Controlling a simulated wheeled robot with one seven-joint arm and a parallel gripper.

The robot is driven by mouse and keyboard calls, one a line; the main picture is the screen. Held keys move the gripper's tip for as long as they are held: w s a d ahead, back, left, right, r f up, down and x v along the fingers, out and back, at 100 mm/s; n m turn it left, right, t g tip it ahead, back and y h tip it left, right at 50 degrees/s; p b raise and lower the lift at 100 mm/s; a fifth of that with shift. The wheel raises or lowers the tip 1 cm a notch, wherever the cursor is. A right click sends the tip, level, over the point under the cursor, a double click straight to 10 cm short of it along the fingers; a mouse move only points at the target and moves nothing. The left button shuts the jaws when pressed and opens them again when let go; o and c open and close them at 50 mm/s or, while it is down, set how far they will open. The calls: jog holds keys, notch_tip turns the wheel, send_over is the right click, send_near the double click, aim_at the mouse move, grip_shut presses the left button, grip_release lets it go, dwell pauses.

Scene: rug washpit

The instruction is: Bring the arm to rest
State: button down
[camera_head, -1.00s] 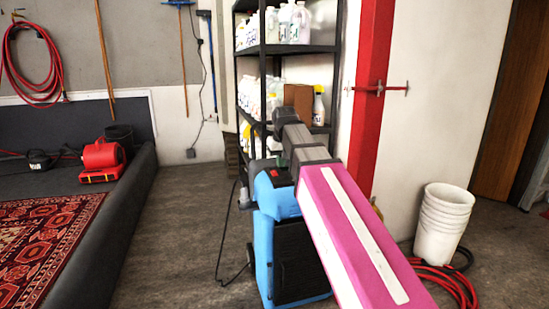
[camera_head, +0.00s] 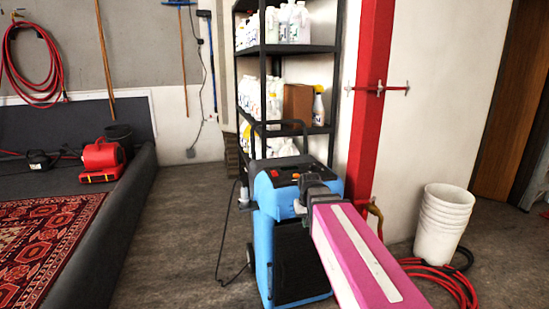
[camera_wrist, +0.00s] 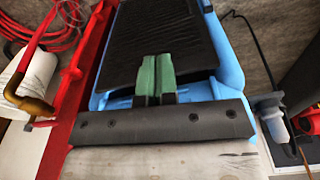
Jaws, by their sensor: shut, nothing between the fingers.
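My arm shows in the head view as a pink link with a white stripe, reaching in from the bottom right toward a blue machine (camera_head: 264,240) with a black front panel. The dark wrist end is in front of the machine's upper right part. The fingers cannot be made out in the head view. In the wrist view my gripper (camera_wrist: 155,68) has its green fingertips together with nothing between them. The blue machine (camera_wrist: 230,62) lies beyond them in that view; whether they touch it I cannot tell.
A red post (camera_head: 370,110) and stacked white buckets (camera_head: 443,222) stand right of the machine, with red hose (camera_head: 450,284) on the floor. A black shelf (camera_head: 290,50) with bottles stands behind.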

jog(key=s+d+f, duration=0.3)
jog(key=s+f, duration=0.2)
jog(key=f, duration=0.2)
jog(key=s+d+f+m+g, duration=0.1)
jog(key=s+d+f, duration=0.2)
jog(key=s+f, duration=0.2)
notch_tip(320, 180, down, 3)
jog(key=shift+d+r, duration=0.1)
jog(key=shift+d, duration=0.3)
